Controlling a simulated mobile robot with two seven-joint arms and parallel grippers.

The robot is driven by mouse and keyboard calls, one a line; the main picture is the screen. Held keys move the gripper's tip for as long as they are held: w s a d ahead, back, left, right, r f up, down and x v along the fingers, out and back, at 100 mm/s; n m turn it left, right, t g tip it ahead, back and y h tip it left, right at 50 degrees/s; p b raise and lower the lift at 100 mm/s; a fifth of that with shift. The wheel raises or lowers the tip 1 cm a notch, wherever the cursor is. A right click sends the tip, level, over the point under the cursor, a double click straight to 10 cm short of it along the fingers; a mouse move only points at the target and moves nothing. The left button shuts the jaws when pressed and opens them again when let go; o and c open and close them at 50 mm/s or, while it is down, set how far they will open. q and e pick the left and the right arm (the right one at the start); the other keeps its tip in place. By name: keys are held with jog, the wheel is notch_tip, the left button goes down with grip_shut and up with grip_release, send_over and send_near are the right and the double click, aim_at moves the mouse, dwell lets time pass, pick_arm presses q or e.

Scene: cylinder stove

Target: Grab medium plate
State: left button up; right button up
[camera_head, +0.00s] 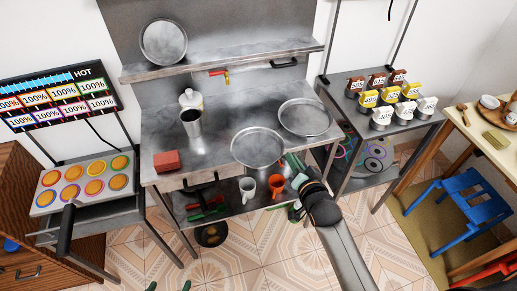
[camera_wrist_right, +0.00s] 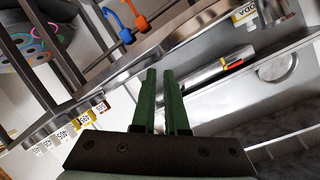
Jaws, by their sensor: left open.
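Three round grey metal plates show in the head view. One plate (camera_head: 163,42) leans upright on the upper shelf at the left. A second plate (camera_head: 257,147) lies at the front of the steel counter, and a third plate (camera_head: 305,117) lies behind it to the right. I cannot tell which is the medium one. My right gripper (camera_head: 293,162) is close to the front right of the second plate; contact is unclear. Its green fingers (camera_wrist_right: 160,72) are close together in the right wrist view, with no plate visible between them. My left gripper (camera_head: 168,287) is open and empty at the bottom edge.
A metal cup (camera_head: 191,122) and a red block (camera_head: 167,161) stand on the counter (camera_head: 220,110). Several labelled containers (camera_head: 390,92) stand on the right table.

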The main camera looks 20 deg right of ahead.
aim_at(281, 140)
jog(key=shift+x, duration=3.6)
jog(key=shift+a, duration=0.1)
grip_shut()
jog(key=shift+r, duration=0.15)
